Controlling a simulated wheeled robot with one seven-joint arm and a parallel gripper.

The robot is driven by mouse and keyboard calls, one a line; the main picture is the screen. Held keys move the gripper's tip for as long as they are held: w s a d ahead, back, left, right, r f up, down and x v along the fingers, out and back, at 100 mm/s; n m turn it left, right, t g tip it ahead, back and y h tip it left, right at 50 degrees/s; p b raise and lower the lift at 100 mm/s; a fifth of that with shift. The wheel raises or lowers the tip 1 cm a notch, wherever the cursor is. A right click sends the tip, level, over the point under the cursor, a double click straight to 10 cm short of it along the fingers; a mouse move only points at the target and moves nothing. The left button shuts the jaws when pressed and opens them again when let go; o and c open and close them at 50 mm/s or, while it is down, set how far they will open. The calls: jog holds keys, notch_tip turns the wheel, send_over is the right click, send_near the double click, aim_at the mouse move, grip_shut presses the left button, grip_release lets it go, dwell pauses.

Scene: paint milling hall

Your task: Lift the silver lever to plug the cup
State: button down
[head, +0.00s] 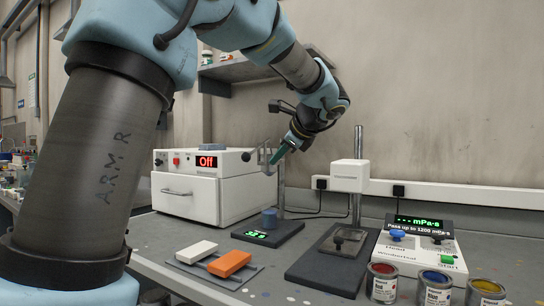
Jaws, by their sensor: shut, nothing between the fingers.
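My gripper (279,154) is shut and empty. It is up beside a thin upright metal post (281,185), with its dark green fingers pointing down and left. A small grey metal bracket (263,153) shows just left of the fingertips. I cannot tell which part of it is the silver lever, or whether my fingers touch it. The cup to plug is not clear at this size, partly hidden by my fingers.
A white machine reading "Off" (190,190) stands behind left. White (197,251) and orange (229,263) blocks lie in front. Right are a white-headed stand (349,175), a control box (420,258) reading "Pass up to 1200 mPa·s" and several paint cans (434,289). A shelf (232,70) hangs behind.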

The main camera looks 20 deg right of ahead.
aim_at(258, 148)
jog(key=w+a+f+p, duration=0.1)
jog(key=w+a, duration=0.3)
jog(key=w, duration=0.2)
jog(key=shift+a+f+p, duration=0.2)
jog(key=shift+a+p, duration=0.05)
jog(key=shift+p, duration=0.15)
